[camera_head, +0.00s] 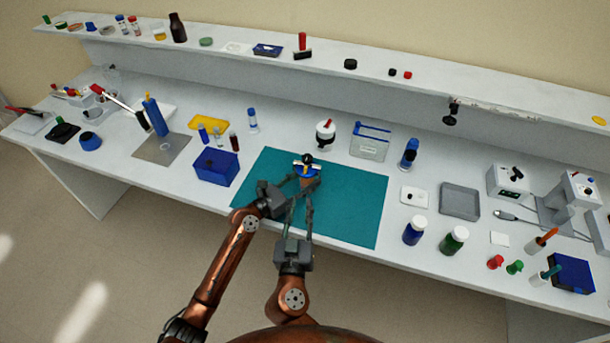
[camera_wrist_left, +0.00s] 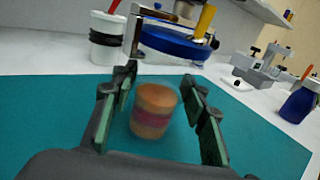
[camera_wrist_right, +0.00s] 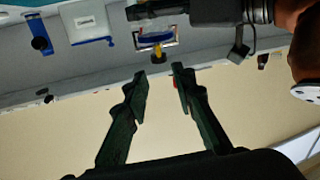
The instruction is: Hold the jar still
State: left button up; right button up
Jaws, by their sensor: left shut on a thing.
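The jar (camera_wrist_left: 153,108) is a small orange-brown cylinder with a purple-pink band, between the fingers of my left gripper (camera_wrist_left: 160,105). In the head view the jar (camera_head: 309,182) is partly covered, near the middle of the teal mat (camera_head: 352,210). My left gripper is shut on it. A blue ring-like piece with a metal frame and yellow handle (camera_wrist_left: 178,40) shows above and beyond the jar; whether they touch is unclear. My right gripper (camera_head: 299,196) is just in front of the jar in the head view. Its fingers are apart and empty in the right wrist view (camera_wrist_right: 160,78).
A white container with a red top (camera_head: 325,133) and a labelled bin (camera_head: 369,146) stand behind the mat. A blue box (camera_head: 215,167) is at its left. Bottles (camera_head: 414,231) and a grey tray (camera_head: 459,201) are at its right. The mat's right part is clear.

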aim_at(306, 171)
jog(key=w+m, duration=0.1)
jog(key=w, duration=0.7)
jog(key=w+d+m, duration=0.1)
jog(key=w, duration=0.3)
jog(key=shift+f+m, duration=0.15)
jog(key=shift+m, duration=0.15)
jog(key=shift+d, duration=0.1)
jog(key=shift+c, duration=0.7)
grip_shut()
